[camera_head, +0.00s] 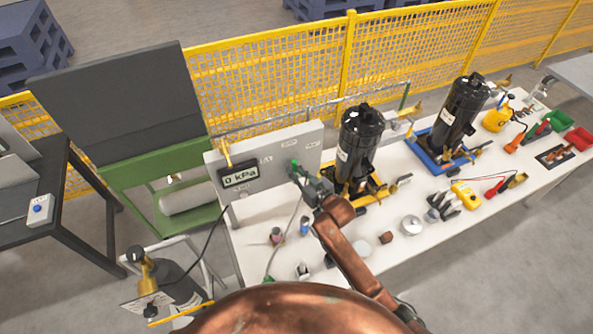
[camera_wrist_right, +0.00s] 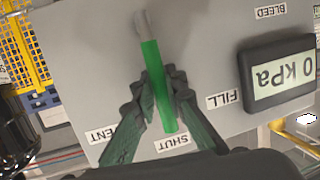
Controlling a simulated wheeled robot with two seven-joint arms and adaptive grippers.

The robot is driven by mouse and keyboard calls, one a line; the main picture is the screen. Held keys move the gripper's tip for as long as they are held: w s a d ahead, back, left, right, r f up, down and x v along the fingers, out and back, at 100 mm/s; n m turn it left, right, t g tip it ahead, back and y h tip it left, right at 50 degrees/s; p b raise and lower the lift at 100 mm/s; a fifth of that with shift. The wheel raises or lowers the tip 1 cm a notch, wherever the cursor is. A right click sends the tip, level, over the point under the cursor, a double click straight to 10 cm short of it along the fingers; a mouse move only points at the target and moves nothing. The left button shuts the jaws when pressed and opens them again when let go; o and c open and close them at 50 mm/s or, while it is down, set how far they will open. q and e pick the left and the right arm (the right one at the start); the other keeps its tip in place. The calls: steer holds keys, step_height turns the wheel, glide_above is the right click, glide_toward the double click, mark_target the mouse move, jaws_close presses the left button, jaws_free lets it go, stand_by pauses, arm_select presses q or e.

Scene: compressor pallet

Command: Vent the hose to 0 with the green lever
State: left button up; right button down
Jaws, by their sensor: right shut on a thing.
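The grey gauge panel (camera_head: 290,148) stands at the left end of the white table. Its display (camera_head: 240,177) reads 0 kPa, and the display also shows upside down in the right wrist view (camera_wrist_right: 283,75). The green lever (camera_wrist_right: 152,62) lies between the fingers of my right gripper (camera_wrist_right: 165,78), which is shut on its handle. The handle's free end points at the SHUT label (camera_wrist_right: 172,141); the VENT label (camera_wrist_right: 101,135) is to its left in that view and the FILL label (camera_wrist_right: 224,99) to its right. In the head view my right gripper (camera_head: 300,172) is at the panel's front. My left gripper is out of view.
A thin hose (camera_head: 283,240) hangs in front of the panel. Two black compressors (camera_head: 360,145) (camera_head: 462,110) stand to the right. A yellow meter (camera_head: 466,194), a round tin (camera_head: 411,225) and small parts lie on the table (camera_head: 440,240). A gas bottle cart (camera_head: 175,280) stands at the left.

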steer(key=c, duration=1.9)
jaws_free()
steer(key=shift+c, duration=0.2)
steer(key=v, duration=1.2)
steer(key=shift+w+d, duration=0.1)
steer(key=shift+d, duration=0.05)
